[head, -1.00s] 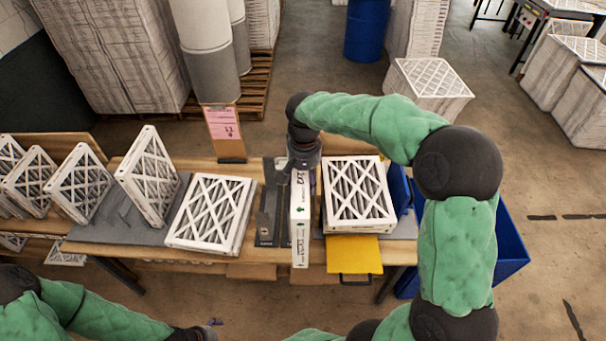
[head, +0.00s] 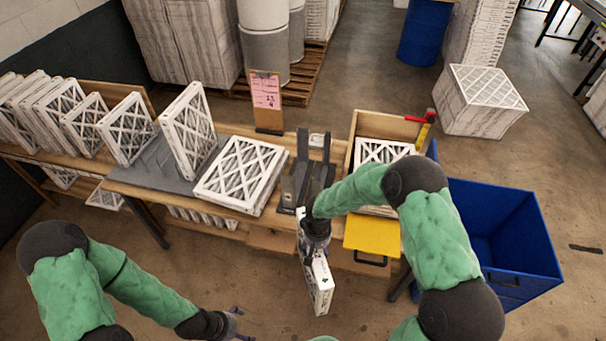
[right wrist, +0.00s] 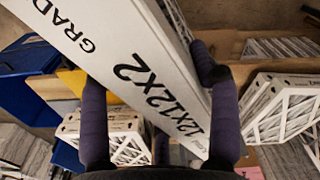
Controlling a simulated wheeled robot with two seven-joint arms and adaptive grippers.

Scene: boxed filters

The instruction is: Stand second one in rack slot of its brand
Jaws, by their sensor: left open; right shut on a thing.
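My right gripper (head: 309,243) is shut on a white-framed filter (head: 321,284), held on edge in front of the table. In the right wrist view the held filter (right wrist: 130,62) lies between both fingers, its edge printed "GRAD" and "12x12x2". A dark fixture (head: 290,190) with upright posts stands just behind that gripper. Several filters stand in a row on the left; the nearest standing filter (head: 188,130) is on a grey mat (head: 142,182) with thin wire dividers. My left gripper (head: 236,323) is open and empty at the bottom, apart from the table. Brand marks on the standing filters are unreadable.
A wooden box (head: 378,122) holds more filters, partly hidden by my right arm. A clipboard sign (head: 267,95) stands behind. A yellow panel (head: 372,236) and a blue bin (head: 520,235) are at right.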

